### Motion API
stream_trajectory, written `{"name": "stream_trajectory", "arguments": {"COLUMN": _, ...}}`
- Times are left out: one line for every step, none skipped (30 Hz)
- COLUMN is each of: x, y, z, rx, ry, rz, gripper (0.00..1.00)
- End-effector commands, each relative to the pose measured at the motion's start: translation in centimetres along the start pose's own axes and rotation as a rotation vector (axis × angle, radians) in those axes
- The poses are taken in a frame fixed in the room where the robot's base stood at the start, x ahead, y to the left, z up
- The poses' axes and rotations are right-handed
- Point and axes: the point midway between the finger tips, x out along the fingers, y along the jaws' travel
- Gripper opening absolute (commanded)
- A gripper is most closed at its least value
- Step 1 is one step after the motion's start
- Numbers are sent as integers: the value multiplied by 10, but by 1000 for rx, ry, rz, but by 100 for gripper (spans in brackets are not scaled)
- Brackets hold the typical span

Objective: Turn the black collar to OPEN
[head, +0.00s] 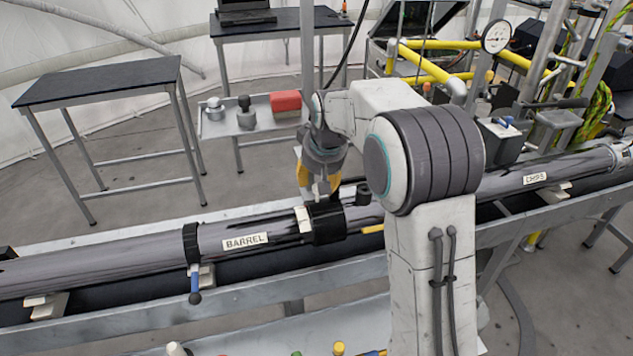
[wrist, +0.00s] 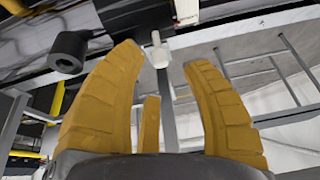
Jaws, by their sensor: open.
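The black collar (head: 328,224) sits around the long grey tube, just right of the BARREL label (head: 245,242). In the wrist view the collar (wrist: 128,14) is at the top edge, partly cut off. A pale peg (wrist: 157,50) stands out from it. My gripper (head: 320,189) is above the collar, pointing down at it. A white plate (head: 303,219) lies at the collar's left edge; no OPEN wording is readable.
A black clamp (head: 190,243) with a blue-ended lever is further left. A grey rail (head: 270,294) runs along the front. A tray (head: 262,122) stands behind.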

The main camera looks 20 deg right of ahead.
Motion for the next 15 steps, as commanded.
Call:
{"name": "stream_trajectory", "arguments": {"x": 8, "y": 0, "z": 1, "rx": 0, "ry": -5, "rz": 0, "gripper": 42}}
{"name": "stream_trajectory", "arguments": {"x": 12, "y": 0, "z": 1, "rx": 0, "ry": -4, "rz": 0, "gripper": 42}}
{"name": "stream_trajectory", "arguments": {"x": 16, "y": 0, "z": 1, "rx": 0, "ry": -3, "rz": 0, "gripper": 42}}
{"name": "stream_trajectory", "arguments": {"x": 19, "y": 0, "z": 1, "rx": 0, "ry": -4, "rz": 0, "gripper": 42}}
{"name": "stream_trajectory", "arguments": {"x": 22, "y": 0, "z": 1, "rx": 0, "ry": -4, "rz": 0, "gripper": 42}}
{"name": "stream_trajectory", "arguments": {"x": 26, "y": 0, "z": 1, "rx": 0, "ry": -3, "rz": 0, "gripper": 42}}
{"name": "stream_trajectory", "arguments": {"x": 28, "y": 0, "z": 1, "rx": 0, "ry": -2, "rz": 0, "gripper": 42}}
{"name": "stream_trajectory", "arguments": {"x": 30, "y": 0, "z": 1, "rx": 0, "ry": -3, "rz": 0, "gripper": 42}}
{"name": "stream_trajectory", "arguments": {"x": 33, "y": 0, "z": 1, "rx": 0, "ry": -3, "rz": 0, "gripper": 42}}
{"name": "stream_trajectory", "arguments": {"x": 34, "y": 0, "z": 1, "rx": 0, "ry": -3, "rz": 0, "gripper": 42}}
{"name": "stream_trajectory", "arguments": {"x": 36, "y": 0, "z": 1, "rx": 0, "ry": -2, "rz": 0, "gripper": 42}}
{"name": "stream_trajectory", "arguments": {"x": 37, "y": 0, "z": 1, "rx": 0, "ry": -1, "rz": 0, "gripper": 42}}
{"name": "stream_trajectory", "arguments": {"x": 37, "y": 0, "z": 1, "rx": 0, "ry": -1, "rz": 0, "gripper": 42}}
{"name": "stream_trajectory", "arguments": {"x": 38, "y": 0, "z": 1, "rx": 0, "ry": -1, "rz": 0, "gripper": 42}}
{"name": "stream_trajectory", "arguments": {"x": 38, "y": 0, "z": 1, "rx": 0, "ry": -1, "rz": 0, "gripper": 42}}
